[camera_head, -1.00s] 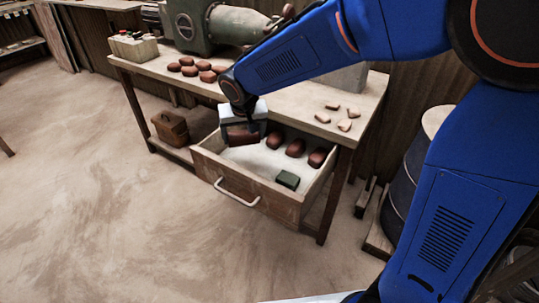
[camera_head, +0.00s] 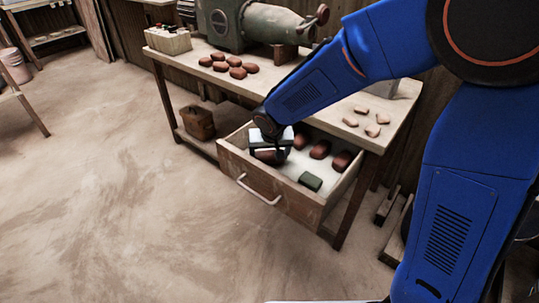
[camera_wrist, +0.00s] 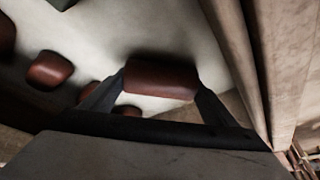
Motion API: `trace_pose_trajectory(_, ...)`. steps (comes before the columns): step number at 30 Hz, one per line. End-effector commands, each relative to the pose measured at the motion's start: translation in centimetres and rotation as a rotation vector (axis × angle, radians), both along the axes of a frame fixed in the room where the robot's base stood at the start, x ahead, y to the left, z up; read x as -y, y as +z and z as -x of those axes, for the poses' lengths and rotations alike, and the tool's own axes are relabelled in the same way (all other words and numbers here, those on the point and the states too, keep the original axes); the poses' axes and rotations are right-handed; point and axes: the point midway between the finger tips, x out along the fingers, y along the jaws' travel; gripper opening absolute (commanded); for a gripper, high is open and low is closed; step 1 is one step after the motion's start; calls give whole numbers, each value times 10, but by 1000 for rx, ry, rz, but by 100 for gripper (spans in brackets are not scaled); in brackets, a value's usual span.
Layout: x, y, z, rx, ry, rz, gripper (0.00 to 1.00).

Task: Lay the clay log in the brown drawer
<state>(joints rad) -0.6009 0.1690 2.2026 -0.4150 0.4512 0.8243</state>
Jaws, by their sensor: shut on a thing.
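My gripper (camera_head: 268,148) is shut on a reddish-brown clay log (camera_head: 268,157), low inside the left end of the open drawer. The wrist view shows the clay log (camera_wrist: 162,78) lying crosswise between the two fingers, over the pale drawer floor and close to a wooden drawer wall (camera_wrist: 240,60). I cannot tell whether the log touches the floor. The brown drawer (camera_head: 296,204) is pulled out from the bench and has a pale curved handle. Several other brown logs (camera_head: 342,161) and a green block (camera_head: 310,181) lie in it.
The bench top (camera_head: 330,104) holds a green machine (camera_head: 265,22), several brown lumps (camera_head: 220,66), small pale pieces (camera_head: 372,130) and a box of bottles (camera_head: 167,40). A brown box (camera_head: 198,122) sits on the lower shelf. The floor in front is clear.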

Motion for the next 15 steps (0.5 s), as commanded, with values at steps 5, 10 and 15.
trace_pose_trajectory(5, 0, -2, 0, 0, 0, 0, 44)
trace_pose_trajectory(10, 0, -3, 0, 0, 0, 0, 99)
trace_pose_trajectory(15, 0, -3, 0, 0, 0, 0, 99)
